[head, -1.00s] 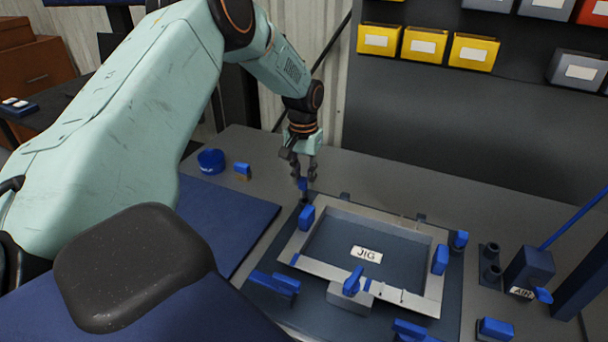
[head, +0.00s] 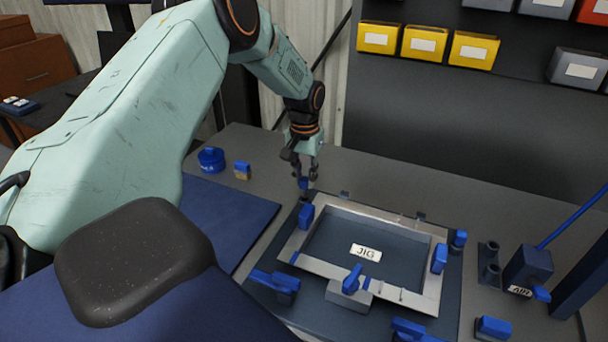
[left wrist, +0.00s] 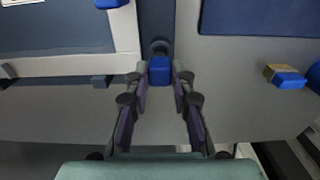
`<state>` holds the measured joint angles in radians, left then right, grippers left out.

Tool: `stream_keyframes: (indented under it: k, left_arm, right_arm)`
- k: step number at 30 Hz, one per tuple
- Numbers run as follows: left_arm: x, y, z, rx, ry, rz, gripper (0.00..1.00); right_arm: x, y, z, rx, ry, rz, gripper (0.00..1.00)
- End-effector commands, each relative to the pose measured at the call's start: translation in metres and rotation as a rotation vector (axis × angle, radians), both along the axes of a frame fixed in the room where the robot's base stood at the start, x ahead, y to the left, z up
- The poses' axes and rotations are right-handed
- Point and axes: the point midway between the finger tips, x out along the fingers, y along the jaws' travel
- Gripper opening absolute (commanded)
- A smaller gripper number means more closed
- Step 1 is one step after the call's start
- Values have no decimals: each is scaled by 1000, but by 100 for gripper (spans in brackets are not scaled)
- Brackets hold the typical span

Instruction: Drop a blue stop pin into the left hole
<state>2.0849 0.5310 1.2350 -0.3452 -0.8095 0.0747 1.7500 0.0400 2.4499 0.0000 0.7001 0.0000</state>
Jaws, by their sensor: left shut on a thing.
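A blue stop pin (head: 304,184) is between the fingertips of my left gripper (head: 305,176), which is shut on it. The pin hangs upright near the back left corner of the jig plate (head: 262,312). In the left wrist view the blue pin head (left wrist: 160,70) sits between the fingertips of the left gripper (left wrist: 159,78). A round grey rim (left wrist: 160,46) shows just past the pin; whether the pin's lower end is in a hole is hidden. Another blue pin (head: 459,240) stands at the right side of the jig. My right gripper is not in view.
A pale rectangular frame (head: 393,217) lies on the jig, with blue clamps (head: 306,217) around it. A blue round container (head: 211,160) and a small blue-and-tan block (head: 242,170) stand to the left. Dark holders (head: 489,262) and an air unit (head: 528,270) stand right.

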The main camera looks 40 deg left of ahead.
Motion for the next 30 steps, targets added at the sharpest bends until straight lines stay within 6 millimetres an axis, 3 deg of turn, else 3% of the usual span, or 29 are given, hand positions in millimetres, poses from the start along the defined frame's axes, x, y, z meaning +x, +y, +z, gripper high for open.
stream_keyframes:
  k: [30]
  left_arm:
    - [-1,0,-11,0,1,0,0]
  right_arm:
    - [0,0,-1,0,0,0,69]
